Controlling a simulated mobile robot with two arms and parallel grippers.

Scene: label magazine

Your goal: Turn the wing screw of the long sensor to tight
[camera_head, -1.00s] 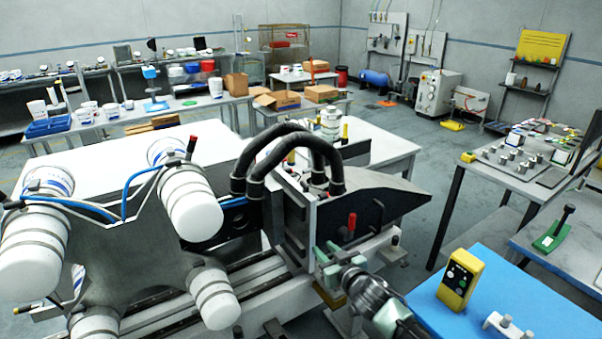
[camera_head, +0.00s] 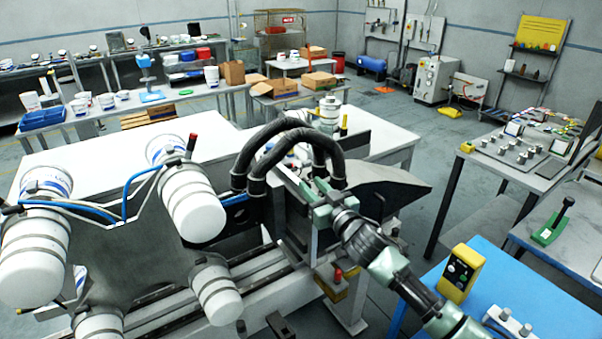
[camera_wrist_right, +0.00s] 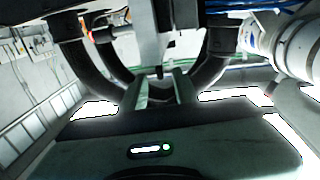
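My right gripper (camera_head: 318,200) is at the upright end of the machine, just below the two black hoses (camera_head: 290,150). Its fingers also show in the right wrist view (camera_wrist_right: 160,92), apart, with a small dark part between them. I cannot tell whether they touch it. A narrow grey upright part (camera_wrist_right: 149,35) stands just beyond the fingers in the wrist view. I cannot make out the long sensor or its wing screw for certain; the gripper and hoses cover that area. My left gripper is not in view.
A dark sloped cover (camera_head: 395,185) lies right of the gripper. A yellow control box (camera_head: 461,273) stands on the blue table (camera_head: 540,315).

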